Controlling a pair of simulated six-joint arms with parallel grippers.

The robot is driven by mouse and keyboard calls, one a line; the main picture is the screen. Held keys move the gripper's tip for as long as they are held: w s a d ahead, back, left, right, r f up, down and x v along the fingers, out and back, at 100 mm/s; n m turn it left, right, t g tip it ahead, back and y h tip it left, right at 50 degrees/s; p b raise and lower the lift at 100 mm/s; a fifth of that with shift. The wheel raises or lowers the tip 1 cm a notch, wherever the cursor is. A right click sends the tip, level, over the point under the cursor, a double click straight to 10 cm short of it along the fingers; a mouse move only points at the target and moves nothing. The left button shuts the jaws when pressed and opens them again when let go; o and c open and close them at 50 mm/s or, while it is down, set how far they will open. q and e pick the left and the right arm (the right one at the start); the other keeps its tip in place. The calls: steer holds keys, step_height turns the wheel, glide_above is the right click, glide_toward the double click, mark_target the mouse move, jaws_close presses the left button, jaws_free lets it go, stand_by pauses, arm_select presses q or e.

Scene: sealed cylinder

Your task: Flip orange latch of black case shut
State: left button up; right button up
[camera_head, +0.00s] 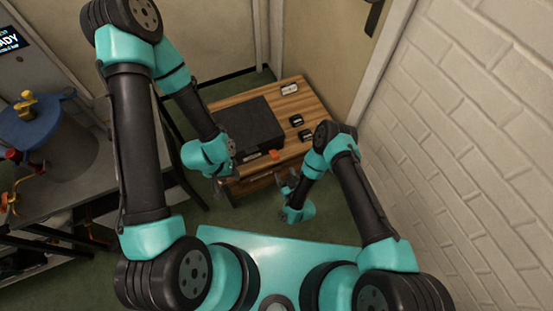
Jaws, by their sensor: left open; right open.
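The black case (247,124) lies flat on a small wooden table, and its lid looks closed. An orange latch (274,154) shows at the right end of its front edge. Whether the latch stands open or lies flat is too small to tell. My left gripper (222,187) is open and empty, at the front left of the case near the table edge. My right gripper (286,188) is open and empty, in front of the table below the latch. Both grippers are apart from the latch. My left arm hides part of the case's left side.
The wooden table (312,103) also holds a white label-like item (289,89) and two small black items (297,120) right of the case. A white brick wall (470,130) rises at the right.

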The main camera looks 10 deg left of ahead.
mark_target(276, 157)
steer(key=x, duration=0.8)
steer(key=shift+w+a, duration=0.2)
steer(key=shift+w, duration=0.15)
steer(key=c, duration=0.9)
steer(key=shift+c, duration=0.2)
steer(key=shift+r, duration=0.2)
steer(key=shift+w+a+r+g+h, duration=0.1)
steer(key=shift+r+g+h, duration=0.15)
steer(key=shift+g+h, duration=0.25)
steer(key=shift+w+r+g+h, duration=0.1)
steer(key=shift+r+g+h, duration=0.2)
steer(key=shift+g, duration=0.4)
steer(key=shift+w+a+r+g+h, duration=0.15)
steer(key=shift+r+g+h, duration=0.2)
steer(key=shift+g+h, duration=0.35)
steer(key=shift+w+r+g+h, duration=0.1)
steer(key=shift+r+g+h, duration=0.3)
steer(key=shift+g, duration=0.6)
